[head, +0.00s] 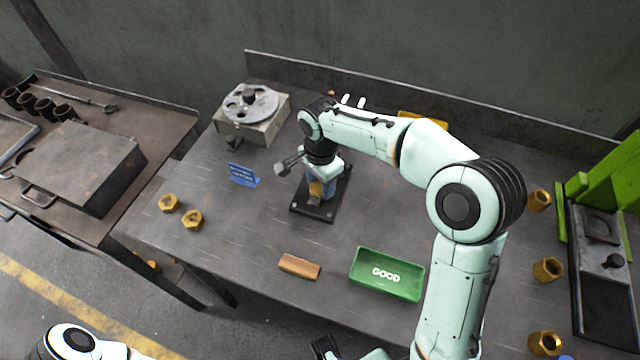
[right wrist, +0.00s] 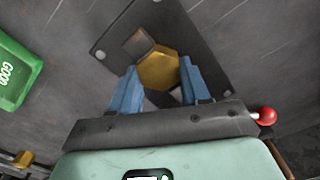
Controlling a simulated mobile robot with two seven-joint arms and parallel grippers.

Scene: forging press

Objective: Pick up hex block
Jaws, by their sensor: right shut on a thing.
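My right gripper (head: 318,188) reaches down over a dark base plate (head: 328,211) in the middle of the table. Its blue fingers (right wrist: 157,90) are shut on a brass-coloured hex block (right wrist: 158,68), one finger on each side. In the head view the block (head: 316,188) is partly hidden by the gripper. It is at the plate; I cannot tell whether it touches it. Two other hex blocks, one farther left (head: 168,203) and one nearer (head: 192,220), lie at the table's left.
A green GOOD tray (head: 387,275) and a brown bar (head: 299,266) lie near the front edge. A blue sign (head: 243,175) and a round-topped device (head: 250,112) stand left of the plate. Several brass pieces (head: 548,270) and a green-framed machine (head: 597,190) are at right.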

